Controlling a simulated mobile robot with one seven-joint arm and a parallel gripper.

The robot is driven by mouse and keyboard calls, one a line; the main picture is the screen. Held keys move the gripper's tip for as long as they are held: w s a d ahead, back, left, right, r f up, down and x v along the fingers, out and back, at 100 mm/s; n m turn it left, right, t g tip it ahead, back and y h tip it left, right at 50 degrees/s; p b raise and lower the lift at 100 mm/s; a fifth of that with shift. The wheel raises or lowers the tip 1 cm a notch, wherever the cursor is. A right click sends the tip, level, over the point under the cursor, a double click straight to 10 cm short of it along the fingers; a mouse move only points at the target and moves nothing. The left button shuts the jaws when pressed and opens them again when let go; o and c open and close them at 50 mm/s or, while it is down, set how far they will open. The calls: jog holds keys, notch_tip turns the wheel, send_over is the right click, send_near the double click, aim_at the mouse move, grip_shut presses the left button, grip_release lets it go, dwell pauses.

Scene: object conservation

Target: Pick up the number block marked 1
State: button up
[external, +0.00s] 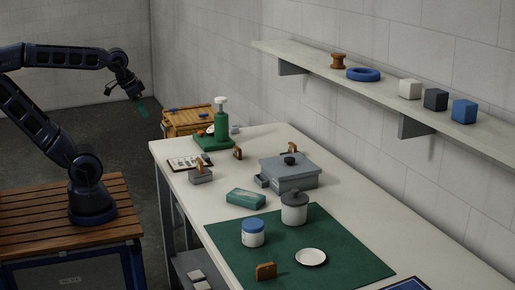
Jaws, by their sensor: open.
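No digit can be read at this size, so I cannot tell which block is marked 1. Small brown upright pieces show in the external view: one on the green mat's front edge (265,271), one near the green pump bottle (237,153), one at a grey holder (207,166), and one behind the lidded grey box (293,147). My gripper (142,105) hangs in the air at the upper left, left of the table and well apart from all of these. It is open, and its dark fingers with a teal part are small in view.
The table (170,151) also bears a grey lidded box (290,174), a teal box (245,198), a grey jar (294,210), a blue-lidded jar (252,235) and a white plate (310,257). A wall shelf (385,80) holds cubes, a blue ring and a spool.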

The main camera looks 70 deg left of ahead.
jog(key=w+a+r+n, duration=0.3)
jog(key=w+a+r, duration=0.1)
jog(key=w+r, duration=0.75)
jog(key=w+a+r+n+g, duration=0.1)
jog(key=w+a+r+n, duration=0.3)
jog(key=w, duration=0.5)
jog(key=w+a+r+n+g, duration=0.1)
jog(key=w+a+r, duration=0.2)
jog(key=w+a, duration=0.5)
jog(key=n+g, duration=0.3)
jog(key=n, duration=0.6)
send_over(235, 126)
notch_tip(235, 126, down, 15)
notch_tip(235, 126, down, 34)
jog(key=shift+s+d+r, duration=0.1)
jog(key=shift+s, duration=0.05)
jog(key=c, duration=1)
jog(key=shift+r, duration=0.1)
jog(key=shift+c, duration=0.2)
